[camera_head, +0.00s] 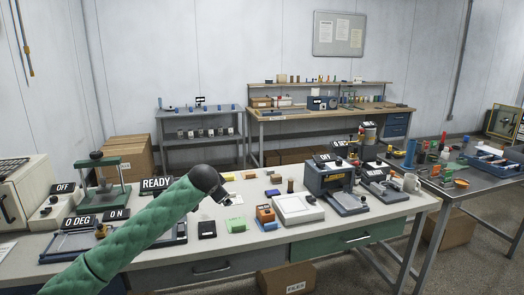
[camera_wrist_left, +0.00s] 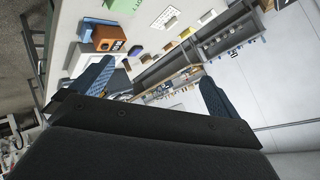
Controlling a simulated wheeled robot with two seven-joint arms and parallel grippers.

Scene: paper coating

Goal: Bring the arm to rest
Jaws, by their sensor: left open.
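My left arm in its green sleeve reaches in from the lower left over the front workbench (camera_head: 290,235). It ends in a dark wrist, and my left gripper (camera_head: 222,199) hangs above the bench near its middle. In the left wrist view my left gripper (camera_wrist_left: 157,90) has its two blue-grey fingers spread wide, with nothing between them. The fingers look clear of the objects around them. My right arm and right gripper do not show.
A green press (camera_head: 103,174) and label signs stand left.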

